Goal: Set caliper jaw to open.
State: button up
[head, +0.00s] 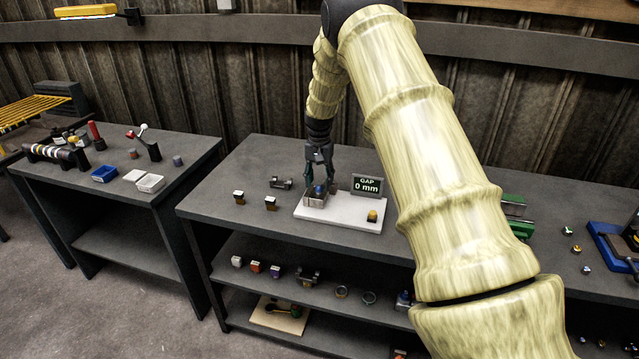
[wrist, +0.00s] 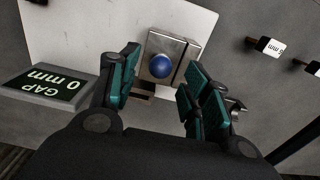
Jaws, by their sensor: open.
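The caliper stands on a white plate (head: 345,215) on the middle bench. In the wrist view its metal jaw block (wrist: 173,60) carries a round blue knob (wrist: 162,66). The jaw block also shows in the head view (head: 313,199), partly covered by my fingers. A gap display (head: 366,185) beside it reads "GAP 0 mm", and it shows upside down in the wrist view (wrist: 48,88). My gripper (head: 318,176) points down over the knob. In the wrist view my gripper (wrist: 158,92) is open, with one teal finger on each side of the knob. I cannot tell whether a finger touches it.
A yellow-topped piece (head: 372,216) sits on the plate's right end. Small labelled blocks (head: 270,202) and a dark metal part (head: 281,183) stand left of the plate. The lower shelf (head: 325,284) holds several small parts. A second bench (head: 115,178) stands at left.

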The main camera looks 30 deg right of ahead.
aim_at(319, 194)
jog(key=shift+f, duration=1.2)
grip_shut()
